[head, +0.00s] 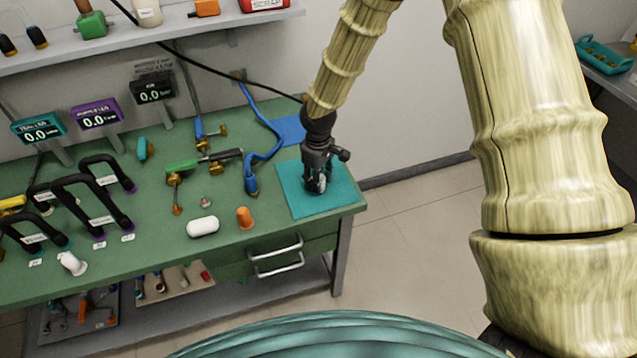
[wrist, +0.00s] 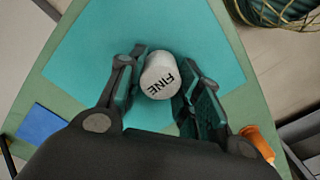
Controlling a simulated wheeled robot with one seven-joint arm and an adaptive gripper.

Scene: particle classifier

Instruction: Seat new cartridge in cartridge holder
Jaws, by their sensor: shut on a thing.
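A short white cylinder marked FINE (wrist: 159,76), which looks like the cartridge, is between the fingers of my gripper (wrist: 164,84). My gripper is shut on it, with the FINE end facing the wrist camera. In the head view my gripper (head: 317,186) points down over the teal mat (head: 292,198) at the right end of the bench. The cylinder (head: 322,184) shows there as a small pale patch, partly hidden by the fingers. I cannot tell whether it touches the mat. I cannot tell for certain which thing is the cartridge holder.
A green-handled valve assembly (head: 183,166), a blue hose (head: 251,178) and black-handled frames (head: 90,205) occupy the green bench. A shelf (head: 170,30) hangs above.

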